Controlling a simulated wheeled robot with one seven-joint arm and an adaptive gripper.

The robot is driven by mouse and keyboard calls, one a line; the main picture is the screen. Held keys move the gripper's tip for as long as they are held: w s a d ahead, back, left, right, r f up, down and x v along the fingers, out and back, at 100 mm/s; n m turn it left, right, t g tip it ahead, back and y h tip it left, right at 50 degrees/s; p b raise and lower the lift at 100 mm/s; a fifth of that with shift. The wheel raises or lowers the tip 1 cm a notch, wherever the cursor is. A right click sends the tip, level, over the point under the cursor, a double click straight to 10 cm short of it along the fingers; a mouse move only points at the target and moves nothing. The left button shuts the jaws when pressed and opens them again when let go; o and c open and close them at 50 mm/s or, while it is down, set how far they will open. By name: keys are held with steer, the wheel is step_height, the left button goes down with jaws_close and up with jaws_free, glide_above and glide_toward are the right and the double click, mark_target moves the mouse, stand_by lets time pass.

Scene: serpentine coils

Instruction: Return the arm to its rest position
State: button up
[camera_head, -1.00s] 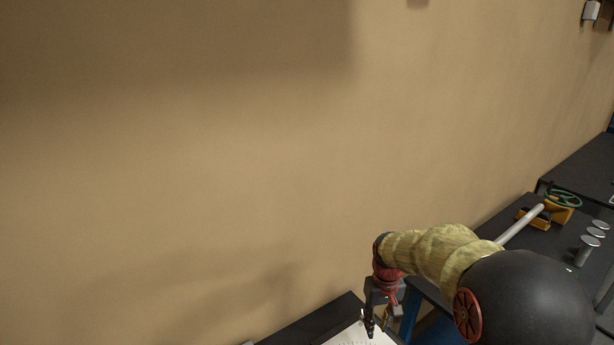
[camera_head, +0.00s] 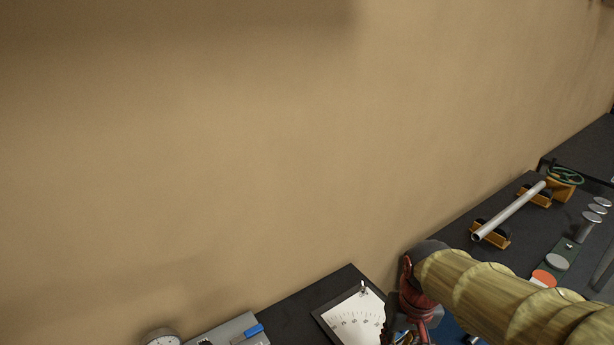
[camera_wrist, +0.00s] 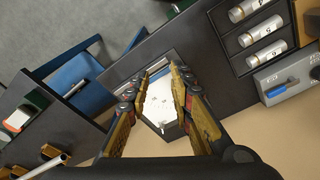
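My gripper (camera_head: 408,336) is at the bottom edge of the head view, at the end of my yellowish sleeved arm; its tips are cut off there. In the wrist view my gripper (camera_wrist: 161,72) shows two fingers spread apart with nothing between them, so it is open and empty. Beyond the fingers is a white dial sheet on a dark board (camera_wrist: 160,98). The same dial board (camera_head: 327,318) lies just left of my gripper in the head view. The gap between the fingers and the board cannot be judged.
A grey pipe (camera_head: 508,212) rests on orange supports on the right bench. Metal cylinders (camera_head: 591,220) and an orange disc (camera_head: 544,278) are near it. A round gauge (camera_head: 161,338) is at bottom left. Labelled cylinders (camera_wrist: 256,29) sit in a rack.

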steer(key=s+r+t+b, duration=0.2)
steer(key=s+t+b, duration=0.2)
steer(key=s+b, duration=0.3)
steer(key=s, duration=0.3)
steer(key=shift+r, duration=0.2)
stand_by(0.5)
